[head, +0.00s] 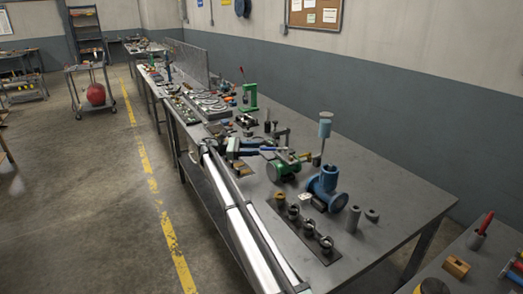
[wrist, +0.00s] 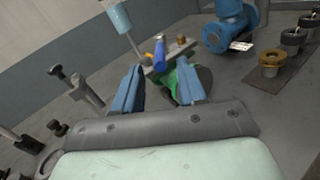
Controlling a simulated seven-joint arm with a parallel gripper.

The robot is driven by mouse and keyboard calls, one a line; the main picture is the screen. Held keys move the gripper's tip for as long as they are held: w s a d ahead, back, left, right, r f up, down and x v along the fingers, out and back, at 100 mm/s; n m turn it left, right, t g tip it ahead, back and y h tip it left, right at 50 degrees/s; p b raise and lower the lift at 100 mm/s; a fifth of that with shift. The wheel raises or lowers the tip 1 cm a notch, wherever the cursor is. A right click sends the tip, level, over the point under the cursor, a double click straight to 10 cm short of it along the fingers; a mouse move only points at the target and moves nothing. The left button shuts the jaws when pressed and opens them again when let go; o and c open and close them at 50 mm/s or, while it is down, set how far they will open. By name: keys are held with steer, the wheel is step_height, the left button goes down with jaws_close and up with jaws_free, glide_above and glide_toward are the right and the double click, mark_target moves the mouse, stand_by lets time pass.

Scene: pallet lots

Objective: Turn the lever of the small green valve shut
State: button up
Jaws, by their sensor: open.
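The small green valve (head: 283,170) lies on the grey workbench, left of a larger blue valve (head: 326,188). In the wrist view, the green body (wrist: 172,84) shows just beyond my fingers, partly hidden by the right one. A blue-sleeved lever (wrist: 160,52) stands out above it, ahead of the gap between the fingers. My gripper (wrist: 157,72) is open, its two blue fingers apart with nothing held. In the head view, my gripper (head: 265,150) is beside the green valve, at its upper left. I cannot tell whether a finger touches the lever.
The blue valve, with a light blue cylinder (head: 325,126) on a stem near it, stands close on the right. A dark strip with several round fittings (head: 305,232) lies nearer the front edge. Small parts and a green press (head: 248,95) stand farther back. The bench's right end is clear.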

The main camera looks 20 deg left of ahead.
mark_target(273, 149)
steer(key=shift+s+a, duration=0.1)
steer(key=shift+a, duration=0.2)
steer(key=shift+c, duration=0.2)
steer(key=shift+s, duration=0.15)
steer(key=shift+c, duration=0.7)
steer(key=s+n+t, duration=0.1)
steer(key=s+f+n+y, duration=0.1)
steer(key=s, duration=0.1)
steer(key=s+f+t+y, duration=0.1)
steer(key=shift+s+d+n+t, duration=0.2)
steer(key=shift+n+t, duration=0.1)
steer(key=shift+n, duration=0.1)
steer(key=c, duration=0.4)
steer(key=d+n+t+y, duration=0.1)
steer(key=d+n+y, duration=0.1)
steer(key=d+f+n+t+y, duration=0.1)
steer(key=d+n+t+y, duration=0.1)
steer(key=shift+d+n+t, duration=0.3)
jaws_close()
steer(key=s+d+r+n+t+y, duration=0.2)
steer(key=s+d+n+t+y, duration=0.1)
steer(key=s+n+y, duration=0.4)
steer(key=s+d+r+n+t+y, duration=0.1)
steer(key=s+d+n+t+y, duration=0.25)
steer(key=n+y, duration=0.35)
steer(key=w+a+m+y, duration=0.1)
steer(key=w+a, duration=0.3)
steer(key=w, duration=0.8)
steer(key=shift+w+g, duration=0.35)
steer(key=shift+g, duration=0.1)
